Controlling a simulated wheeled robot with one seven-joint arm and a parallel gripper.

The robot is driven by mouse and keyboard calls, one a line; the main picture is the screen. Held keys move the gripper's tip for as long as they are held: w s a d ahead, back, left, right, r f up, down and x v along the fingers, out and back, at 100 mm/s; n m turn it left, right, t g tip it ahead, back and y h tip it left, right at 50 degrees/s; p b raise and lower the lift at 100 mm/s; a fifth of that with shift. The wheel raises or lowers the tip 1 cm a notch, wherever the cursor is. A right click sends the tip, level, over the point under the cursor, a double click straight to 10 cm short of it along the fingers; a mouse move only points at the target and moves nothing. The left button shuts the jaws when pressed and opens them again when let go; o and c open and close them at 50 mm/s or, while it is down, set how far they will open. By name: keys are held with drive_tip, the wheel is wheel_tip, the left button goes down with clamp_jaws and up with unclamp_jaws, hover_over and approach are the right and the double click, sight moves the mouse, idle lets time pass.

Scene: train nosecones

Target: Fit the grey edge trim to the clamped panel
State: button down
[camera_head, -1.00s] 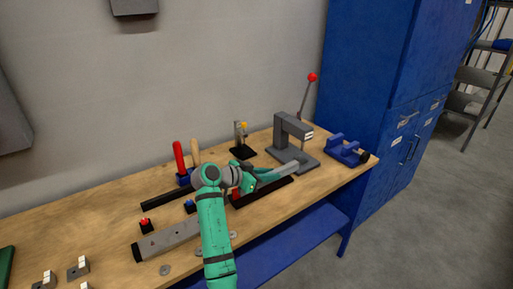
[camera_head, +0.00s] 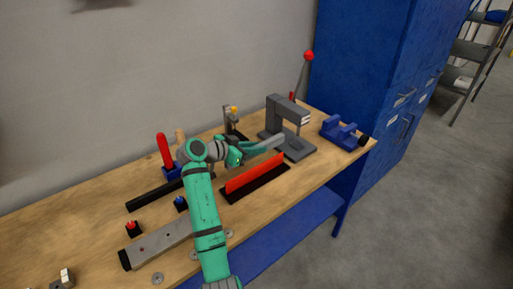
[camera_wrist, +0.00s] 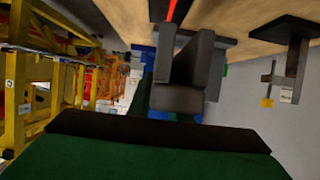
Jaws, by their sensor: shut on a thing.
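The red panel (camera_head: 255,174) stands upright in a long black holder (camera_head: 262,186) on the workbench, its top edge bare along the visible length. My gripper (camera_head: 250,150) is shut on the grey edge trim (camera_head: 273,143), which points right toward the press. In the head view, both appear just behind and above the panel, apart from it. My fingers hide part of the trim. In the wrist view, a thin red strip, likely the panel (camera_wrist: 172,9), shows at the top edge. I cannot make out the trim clearly there.
A grey lever press (camera_head: 287,125) stands right of the trim, close to its end. A blue vise (camera_head: 342,132) sits at the bench's right end. A small yellow-tipped clamp (camera_head: 232,115) and a red-handled tool (camera_head: 164,150) stand behind my arm. The front right bench edge is clear.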

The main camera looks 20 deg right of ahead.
sight(261, 164)
drive_tip(key=shift+f, duration=4.05)
drive_tip(key=c, duration=1.5)
unclamp_jaws()
drive_tip(key=shift+c, duration=0.2)
drive_tip(key=shift+a, duration=0.1)
drive_tip(key=v, duration=1)
drive_tip(key=shift+s+a+r, duration=0.15)
drive_tip(key=shift+s, duration=0.05)
drive_tip(key=shift+a, duration=0.1)
